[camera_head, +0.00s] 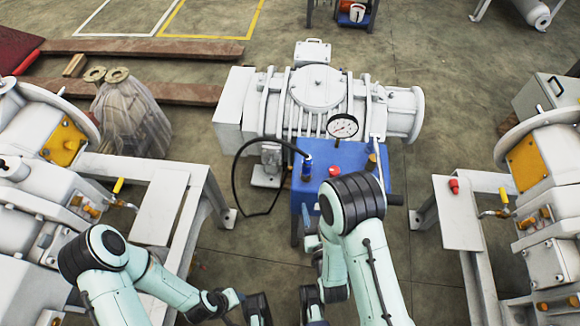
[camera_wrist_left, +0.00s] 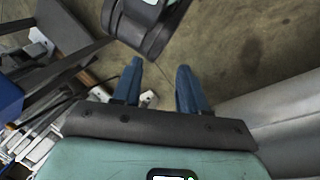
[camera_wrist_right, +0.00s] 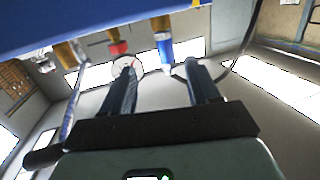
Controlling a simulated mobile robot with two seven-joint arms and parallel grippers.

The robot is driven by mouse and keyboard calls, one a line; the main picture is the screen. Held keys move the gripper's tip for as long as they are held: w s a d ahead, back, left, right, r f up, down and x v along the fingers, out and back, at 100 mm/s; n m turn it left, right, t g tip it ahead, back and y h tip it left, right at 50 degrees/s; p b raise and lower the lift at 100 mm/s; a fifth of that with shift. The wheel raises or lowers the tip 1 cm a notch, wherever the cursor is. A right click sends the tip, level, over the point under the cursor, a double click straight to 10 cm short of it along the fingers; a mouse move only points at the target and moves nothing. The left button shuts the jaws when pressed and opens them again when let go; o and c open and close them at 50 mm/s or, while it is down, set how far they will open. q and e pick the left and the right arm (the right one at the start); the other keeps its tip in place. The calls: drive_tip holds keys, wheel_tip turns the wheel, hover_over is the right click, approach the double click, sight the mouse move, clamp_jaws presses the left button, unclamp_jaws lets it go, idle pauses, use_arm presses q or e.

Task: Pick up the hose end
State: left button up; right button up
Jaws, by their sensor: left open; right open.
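The hose end (camera_head: 307,168) is a small blue fitting standing at the left part of the blue table (camera_head: 348,158). A black hose (camera_head: 236,170) loops from it to the left and down. In the right wrist view, a blue and brass fitting (camera_wrist_right: 165,52), likely the hose end, shows between and beyond my fingertips, not gripped. My right gripper (camera_head: 311,232) is open in front of the table, partly hidden by my own arm. It also shows open and empty in the right wrist view (camera_wrist_right: 158,68). My left gripper (camera_wrist_left: 160,72) is open and empty.
A white pump (camera_head: 318,92) stands behind the blue table, with a dial gauge (camera_head: 342,126) and a red knob (camera_head: 334,171) near the hose end. White machines on frames stand left (camera_head: 150,215) and right (camera_head: 455,215). A wrapped bundle (camera_head: 130,118) lies at left.

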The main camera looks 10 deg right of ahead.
sight(308, 171)
drive_tip(key=shift+t, duration=0.5)
drive_tip(key=w, duration=0.5)
drive_tip(key=w+r, duration=0.1)
drive_tip(key=w, duration=0.2)
drive_tip(key=shift+a+r+b, duration=0.1)
drive_tip(key=shift+a+b, duration=0.2)
drive_tip(key=shift+b, duration=0.05)
drive_tip(key=shift+w+d+r+b, duration=0.1)
drive_tip(key=shift+w+b, duration=0.05)
drive_tip(key=shift+w, duration=1.35)
drive_tip(key=shift+w+d+b, duration=0.1)
drive_tip(key=shift+w+b, duration=0.05)
drive_tip(key=shift+w, duration=1.35)
use_arm(q)
drive_tip(key=shift+w+a+f+t, duration=0.15)
drive_tip(key=shift+w+a+f, duration=0.15)
drive_tip(key=shift+w+f, duration=0.3)
drive_tip(key=shift+w+a+f+t, duration=0.15)
drive_tip(key=shift+w+a+f, duration=0.15)
drive_tip(key=shift+w+f, duration=0.25)
use_arm(e)
clamp_jaws()
